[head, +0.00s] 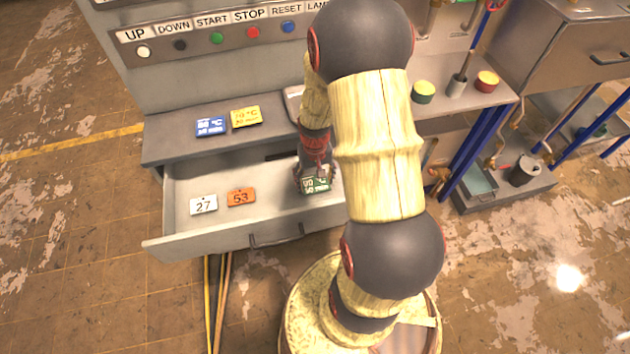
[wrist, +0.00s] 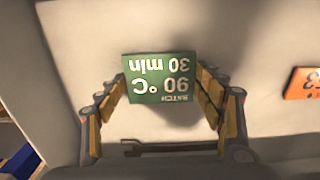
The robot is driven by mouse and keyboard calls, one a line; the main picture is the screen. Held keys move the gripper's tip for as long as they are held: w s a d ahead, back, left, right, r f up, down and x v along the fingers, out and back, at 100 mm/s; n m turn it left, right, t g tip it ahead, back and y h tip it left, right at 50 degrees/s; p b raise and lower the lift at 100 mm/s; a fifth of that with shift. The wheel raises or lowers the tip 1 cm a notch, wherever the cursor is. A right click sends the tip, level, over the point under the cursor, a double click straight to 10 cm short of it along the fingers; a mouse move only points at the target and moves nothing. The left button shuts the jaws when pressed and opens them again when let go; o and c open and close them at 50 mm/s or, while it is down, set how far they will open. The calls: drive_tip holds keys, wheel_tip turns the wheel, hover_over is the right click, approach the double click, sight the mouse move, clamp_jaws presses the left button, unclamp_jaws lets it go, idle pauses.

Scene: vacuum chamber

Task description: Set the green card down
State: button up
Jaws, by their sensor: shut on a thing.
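The green card (head: 316,185) is at my gripper (head: 315,175), over the right part of the open drawer (head: 185,235). In the wrist view the green card (wrist: 160,78) reads "90 °C 30 min" upside down and sits between the two fingers of my gripper (wrist: 163,95). The gripper is shut on the card. The card looks close to the drawer floor, but I cannot tell whether it touches it. My arm hides part of the drawer's right side.
A white "27" tag (head: 203,204) and an orange "53" tag (head: 241,197) lie in the drawer to the left. A blue card (head: 210,127) and a yellow card (head: 246,117) lie on the ledge above. Drawer floor between tags and card is clear.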

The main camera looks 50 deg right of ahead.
drive_tip(key=shift+f, duration=0.2)
drive_tip(key=o, duration=1)
drive_tip(key=shift+o, duration=0.3)
drive_tip(key=shift+r, duration=0.1)
wheel_tip(320, 180, up, 12)
drive_tip(key=p, duration=0.4)
wheel_tip(320, 180, up, 7)
drive_tip(key=n+t, duration=0.1)
hover_over(315, 184)
drive_tip(key=w+a, duration=0.2)
drive_tip(key=a, duration=0.2)
drive_tip(key=s+a+r+n+t, duration=0.2)
drive_tip(key=s+a+r, duration=0.3)
drive_tip(key=a+r, duration=0.4)
drive_tip(key=s+a+r+n+t, duration=0.2)
drive_tip(key=s+a+r+n, duration=0.1)
drive_tip(key=a+r, duration=0.6)
drive_tip(key=shift+s+a+r+t, duration=0.35)
drive_tip(key=shift+s+r, duration=0.3)
drive_tip(key=shift+s, duration=0.2)
